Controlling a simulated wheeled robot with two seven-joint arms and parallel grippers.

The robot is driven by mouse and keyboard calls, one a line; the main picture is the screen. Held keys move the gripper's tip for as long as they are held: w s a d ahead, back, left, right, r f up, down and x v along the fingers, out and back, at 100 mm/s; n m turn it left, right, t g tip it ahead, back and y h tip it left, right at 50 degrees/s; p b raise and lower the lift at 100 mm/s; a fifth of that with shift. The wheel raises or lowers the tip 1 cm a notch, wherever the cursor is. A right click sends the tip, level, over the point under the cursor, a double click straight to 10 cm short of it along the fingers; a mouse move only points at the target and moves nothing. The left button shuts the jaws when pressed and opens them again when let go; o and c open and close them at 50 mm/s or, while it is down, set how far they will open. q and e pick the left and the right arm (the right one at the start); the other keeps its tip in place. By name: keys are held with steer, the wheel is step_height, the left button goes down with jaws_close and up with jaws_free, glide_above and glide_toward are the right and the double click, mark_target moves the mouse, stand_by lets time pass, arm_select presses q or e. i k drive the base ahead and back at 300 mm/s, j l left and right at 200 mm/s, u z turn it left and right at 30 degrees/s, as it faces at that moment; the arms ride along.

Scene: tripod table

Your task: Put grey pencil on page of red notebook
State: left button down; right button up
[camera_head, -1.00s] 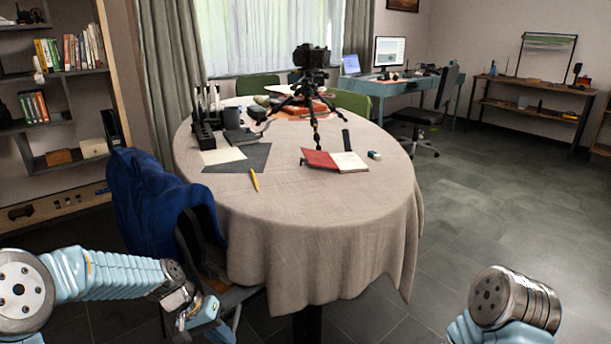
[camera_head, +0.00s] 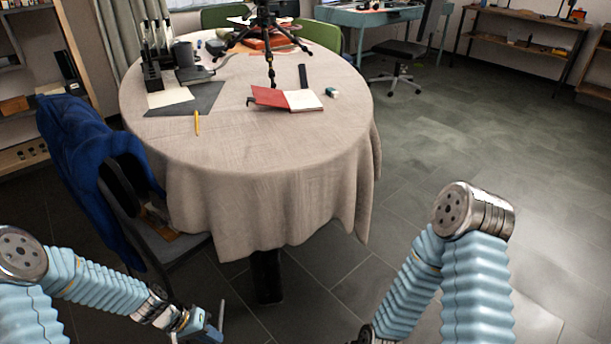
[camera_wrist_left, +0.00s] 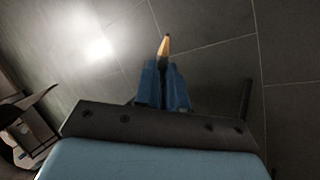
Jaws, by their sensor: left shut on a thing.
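The red notebook (camera_head: 268,97) lies open on the round table, with its red cover on the left and a pale page (camera_head: 304,100) on the right. My left gripper (camera_head: 214,328) is low at the bottom of the head view, beside the chair and well away from the notebook. In the left wrist view, my left gripper (camera_wrist_left: 164,82) is shut on a pencil (camera_wrist_left: 166,45). Its bare wood tip sticks out past the blue fingers; its body is hidden, so its colour cannot be told. My right arm shows at the lower right, but its gripper is not in view.
The table (camera_head: 250,150) has a clear front half. A yellow pencil (camera_head: 197,123) lies by a dark sheet (camera_head: 205,98). A chair with a blue jacket (camera_head: 85,160) stands at left.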

mark_target(303, 99)
steer(key=i+l+u, duration=0.15)
steer(key=l, duration=0.6)
steer(key=i+l+u, duration=0.15)
steer(key=l, duration=0.65)
steer(key=i+l+u, duration=0.2)
steer(key=l, duration=0.6)
steer(key=l+u, duration=0.15)
steer(key=l, duration=0.65)
